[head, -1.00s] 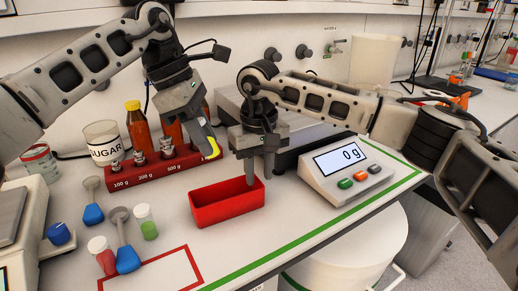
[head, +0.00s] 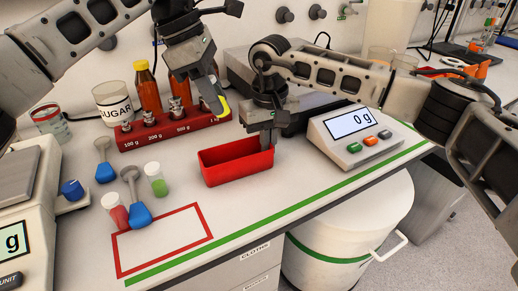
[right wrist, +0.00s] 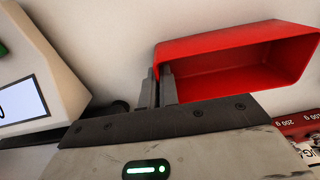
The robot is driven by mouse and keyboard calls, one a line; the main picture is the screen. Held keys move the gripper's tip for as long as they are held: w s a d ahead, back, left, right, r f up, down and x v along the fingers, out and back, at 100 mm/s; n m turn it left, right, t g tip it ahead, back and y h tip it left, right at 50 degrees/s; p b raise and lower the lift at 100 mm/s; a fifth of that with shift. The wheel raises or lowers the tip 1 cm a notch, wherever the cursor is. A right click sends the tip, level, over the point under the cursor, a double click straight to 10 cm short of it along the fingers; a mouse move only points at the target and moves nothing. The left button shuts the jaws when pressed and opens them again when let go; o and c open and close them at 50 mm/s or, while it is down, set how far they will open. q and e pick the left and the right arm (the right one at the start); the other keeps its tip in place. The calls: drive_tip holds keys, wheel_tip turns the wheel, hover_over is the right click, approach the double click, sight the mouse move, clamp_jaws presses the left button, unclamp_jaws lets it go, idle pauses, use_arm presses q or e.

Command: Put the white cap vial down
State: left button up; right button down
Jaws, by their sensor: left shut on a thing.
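My left gripper (head: 215,98) is shut, hanging above the right end of the red weight rack. A small yellow part (head: 222,106) shows at its fingertips; the fingers hide most of what it holds, and I cannot make out a white cap on it. My right gripper (head: 269,136) is at the right end of the red tray (head: 222,170). In the right wrist view its fingers (right wrist: 160,88) stand close together on either side of the wall of the tray (right wrist: 235,42). A green vial with a pale cap (head: 155,180) and a pink vial (head: 115,212) stand on the table.
The weight rack (head: 150,140) stands behind the tray. Blue-ended scoops (head: 139,212) lie at the left. A red outlined rectangle (head: 165,238) is bare inside at the front. A scale display (head: 350,125) reads 0 g at the right. A sugar beaker (head: 115,100) and bottles stand behind.

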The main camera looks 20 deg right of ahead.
use_arm(q)
drive_tip(key=shift+s+d+r+n+t+y, duration=0.15)
drive_tip(key=shift+n+t, duration=0.1)
drive_tip(key=shift+n, duration=0.3)
drive_tip(key=shift+w+d+n+t+y, duration=0.15)
drive_tip(key=shift+n+t, duration=0.1)
drive_tip(key=shift+n, duration=0.3)
drive_tip(key=n, duration=0.1)
drive_tip(key=n+y, duration=0.1)
drive_tip(key=n, duration=0.2)
drive_tip(key=shift+s+d+r+t, duration=0.15)
drive_tip(key=shift+d+r+t, duration=0.15)
drive_tip(key=shift+r, duration=0.1)
drive_tip(key=n+y, duration=0.1)
drive_tip(key=n, duration=0.1)
drive_tip(key=r+n+y, duration=0.1)
drive_tip(key=n, duration=0.2)
drive_tip(key=shift+d+r, duration=0.1)
wheel_tip(320, 180, down, 10)
drive_tip(key=shift+n, duration=0.3)
drive_tip(key=shift+f, duration=0.55)
drive_tip(key=o, duration=1)
drive_tip(key=shift+r, duration=0.1)
